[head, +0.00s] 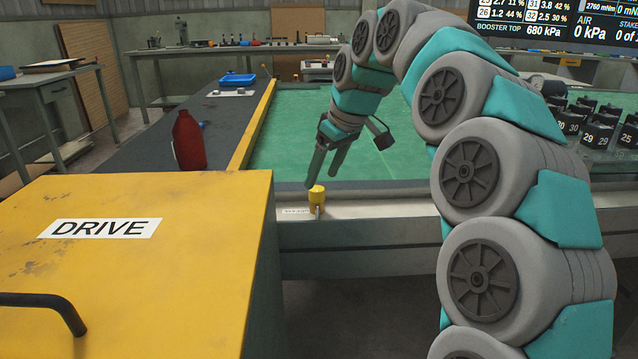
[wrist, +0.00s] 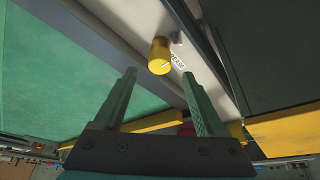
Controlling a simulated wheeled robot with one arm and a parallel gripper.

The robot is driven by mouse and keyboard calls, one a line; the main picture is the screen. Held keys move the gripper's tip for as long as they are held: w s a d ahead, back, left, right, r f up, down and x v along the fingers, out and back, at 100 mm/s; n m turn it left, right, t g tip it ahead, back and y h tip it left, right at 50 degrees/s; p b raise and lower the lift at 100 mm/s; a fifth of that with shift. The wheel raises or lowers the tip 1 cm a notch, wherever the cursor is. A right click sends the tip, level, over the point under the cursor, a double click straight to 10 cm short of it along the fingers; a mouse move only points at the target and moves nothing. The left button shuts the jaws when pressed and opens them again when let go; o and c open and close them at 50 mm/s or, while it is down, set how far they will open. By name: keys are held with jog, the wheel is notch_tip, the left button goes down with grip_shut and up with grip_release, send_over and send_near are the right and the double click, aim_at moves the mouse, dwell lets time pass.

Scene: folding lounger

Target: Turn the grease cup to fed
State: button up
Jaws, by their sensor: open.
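The grease cup is a small yellow knob (head: 317,199) on the pale front rail of the green-topped bench. In the wrist view the yellow cup (wrist: 160,57) shows a pale line on its face, and a white label with partly readable lettering lies beside it. My gripper (head: 325,172) is open and empty, its fingers pointing down just above and behind the cup in the head view. In the wrist view the fingertips (wrist: 160,73) are spread apart, with the cup beyond and between them. I cannot tell the gap exactly; no contact shows.
A yellow cabinet marked DRIVE (head: 160,275) with a black handle fills the left front. A red bottle (head: 188,142) stands on the dark side table. A yellow rail (head: 252,126) edges the green bench top (head: 285,145). Black numbered blocks (head: 603,135) stand at the right.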

aim_at(317, 188)
jog(key=shift+x, duration=1.95)
jog(key=shift+c, duration=0.3)
grip_shut()
